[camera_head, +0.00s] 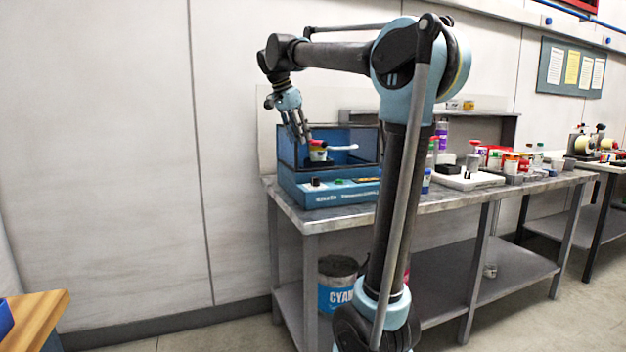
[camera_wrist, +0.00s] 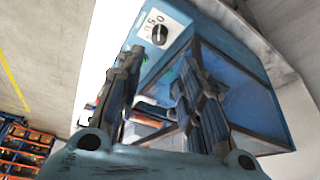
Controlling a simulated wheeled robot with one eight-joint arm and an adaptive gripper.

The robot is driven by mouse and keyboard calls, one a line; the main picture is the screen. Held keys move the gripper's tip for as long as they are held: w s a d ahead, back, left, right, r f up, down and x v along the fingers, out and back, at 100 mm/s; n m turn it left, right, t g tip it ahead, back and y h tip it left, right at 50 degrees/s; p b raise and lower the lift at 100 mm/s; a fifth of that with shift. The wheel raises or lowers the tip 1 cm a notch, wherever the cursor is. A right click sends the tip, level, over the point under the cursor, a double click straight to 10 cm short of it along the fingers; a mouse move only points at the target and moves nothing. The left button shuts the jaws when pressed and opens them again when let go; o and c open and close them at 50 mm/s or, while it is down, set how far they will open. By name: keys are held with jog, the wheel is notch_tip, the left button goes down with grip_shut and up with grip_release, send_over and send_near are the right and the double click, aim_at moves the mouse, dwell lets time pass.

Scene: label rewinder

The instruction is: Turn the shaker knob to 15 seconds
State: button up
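The blue shaker (camera_head: 345,190) stands on the left end of the metal bench. Its black knob (camera_head: 315,182) is at the left of the front panel, beside a green button. In the wrist view, the knob (camera_wrist: 159,34) sits on a white dial (camera_wrist: 168,20) with printed numbers. I cannot tell for sure which number it points at. My gripper (camera_head: 303,135) points down in front of the shaker's upper left, above the knob. In the wrist view my gripper (camera_wrist: 162,57) has its two fingers apart, with nothing between them. The knob shows beyond the fingertips.
A white tray (camera_head: 470,180), bottles and jars stand to the right on the bench. A cyan-labelled bucket (camera_head: 336,297) is on the lower shelf. The left wall side is clear.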

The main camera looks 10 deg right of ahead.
aim_at(313, 178)
jog(key=x, duration=1.6)
jog(key=shift+w+d+f, duration=0.1)
jog(key=shift+d+f, duration=0.15)
jog(key=shift+f, duration=0.05)
jog(key=c, duration=0.8)
